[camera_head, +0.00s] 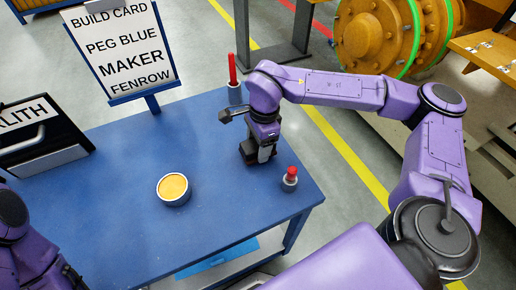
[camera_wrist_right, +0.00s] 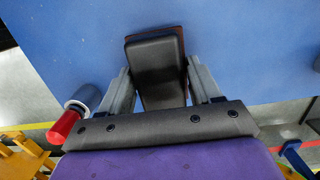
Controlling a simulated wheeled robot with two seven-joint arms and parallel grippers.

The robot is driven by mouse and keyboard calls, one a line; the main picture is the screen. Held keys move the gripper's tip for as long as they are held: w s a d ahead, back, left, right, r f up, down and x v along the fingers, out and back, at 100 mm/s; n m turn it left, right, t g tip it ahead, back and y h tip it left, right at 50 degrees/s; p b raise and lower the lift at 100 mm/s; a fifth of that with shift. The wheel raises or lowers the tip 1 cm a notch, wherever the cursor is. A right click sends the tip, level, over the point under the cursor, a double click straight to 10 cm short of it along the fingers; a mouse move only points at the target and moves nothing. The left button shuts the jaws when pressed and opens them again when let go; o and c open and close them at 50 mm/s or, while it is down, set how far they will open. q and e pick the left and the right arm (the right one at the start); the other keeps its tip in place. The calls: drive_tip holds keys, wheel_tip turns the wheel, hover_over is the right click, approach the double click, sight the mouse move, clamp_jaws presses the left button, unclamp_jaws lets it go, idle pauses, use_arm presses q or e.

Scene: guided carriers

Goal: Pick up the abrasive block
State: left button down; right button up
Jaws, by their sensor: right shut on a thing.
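The abrasive block, a dark grey block with a brown edge, shows in the right wrist view (camera_wrist_right: 154,55) between the two grey fingers of my right gripper (camera_wrist_right: 163,78). In the head view my right gripper (camera_head: 264,152) points down over the right part of the blue table, with the dark block (camera_head: 247,152) at its fingertips. The gripper is shut on the block and partly hides it. I cannot tell whether the block touches the table. My left arm enters at the lower left, but its gripper is out of view.
On the blue table (camera_head: 120,215) stand a round tin with orange contents (camera_head: 173,188), a short red-topped peg in a grey holder (camera_head: 290,180), a tall red peg (camera_head: 233,75), a build card sign (camera_head: 122,45) and a dark case (camera_head: 40,140). The front middle is clear.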

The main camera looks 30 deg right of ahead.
wheel_tip(320, 180, up, 2)
drive_tip(key=shift+w+r, duration=0.1)
drive_tip(key=s+a+r+b, duration=0.1)
drive_tip(key=s+a+r, duration=0.1)
drive_tip(key=s+r, duration=0.7)
drive_tip(key=s, duration=0.5)
drive_tip(key=shift+r+b, duration=0.3)
drive_tip(key=shift+b, duration=0.1)
